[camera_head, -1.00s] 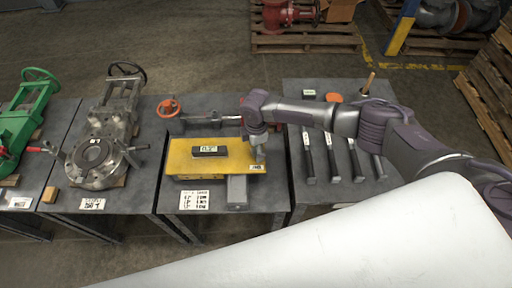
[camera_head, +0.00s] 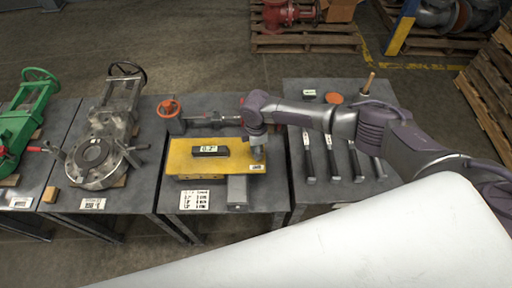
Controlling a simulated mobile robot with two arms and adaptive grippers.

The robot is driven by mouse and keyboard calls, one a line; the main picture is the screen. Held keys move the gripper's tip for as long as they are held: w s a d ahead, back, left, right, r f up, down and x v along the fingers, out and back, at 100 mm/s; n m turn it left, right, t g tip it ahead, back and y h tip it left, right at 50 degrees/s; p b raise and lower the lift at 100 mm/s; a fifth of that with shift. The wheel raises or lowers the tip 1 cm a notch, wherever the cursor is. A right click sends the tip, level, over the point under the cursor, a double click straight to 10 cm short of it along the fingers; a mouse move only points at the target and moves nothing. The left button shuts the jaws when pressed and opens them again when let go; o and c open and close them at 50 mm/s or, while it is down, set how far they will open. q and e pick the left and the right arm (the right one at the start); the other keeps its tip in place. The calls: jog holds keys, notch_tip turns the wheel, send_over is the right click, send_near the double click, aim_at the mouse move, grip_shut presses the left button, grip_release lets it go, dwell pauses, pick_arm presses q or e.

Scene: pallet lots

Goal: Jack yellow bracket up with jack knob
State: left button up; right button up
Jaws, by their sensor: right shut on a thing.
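The yellow bracket (camera_head: 182,152) is a flat yellow plate on a grey metal table in the middle of the view. A dark block with a small display (camera_head: 209,150) sits on its top. My right gripper (camera_head: 257,157) reaches in from the right and points down at the bracket's right end. It is shut on what appears to be the jack knob, which the fingers hide. A grey block (camera_head: 237,190) stands at the bracket's front edge, just below the gripper. My left gripper is not in view.
An orange-topped fitting (camera_head: 171,113) stands behind the bracket. Several dark-handled tools (camera_head: 332,155) lie on the right table. A grey valve (camera_head: 95,160) and a green valve (camera_head: 22,125) stand to the left. A printed card (camera_head: 195,200) is at the table's front.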

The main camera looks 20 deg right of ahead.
jog(key=m+p, duration=0.3)
jog(key=m, duration=0.2)
jog(key=shift+r, duration=0.1)
jog(key=m+p, duration=0.3)
jog(key=m, duration=0.3)
jog(key=m+p, duration=0.2)
jog(key=m, duration=0.3)
jog(key=shift+s+m+p, duration=0.1)
jog(key=shift+m+p, duration=0.25)
jog(key=shift+m, duration=0.05)
jog(key=m+p, duration=0.1)
jog(key=m, duration=0.2)
jog(key=shift+m+p, duration=0.3)
jog(key=shift+m, duration=1)
jog(key=shift+f, duration=0.2)
jog(key=o, duration=1.1)
jog(key=shift+o, duration=0.2)
jog(key=shift+r, duration=0.15)
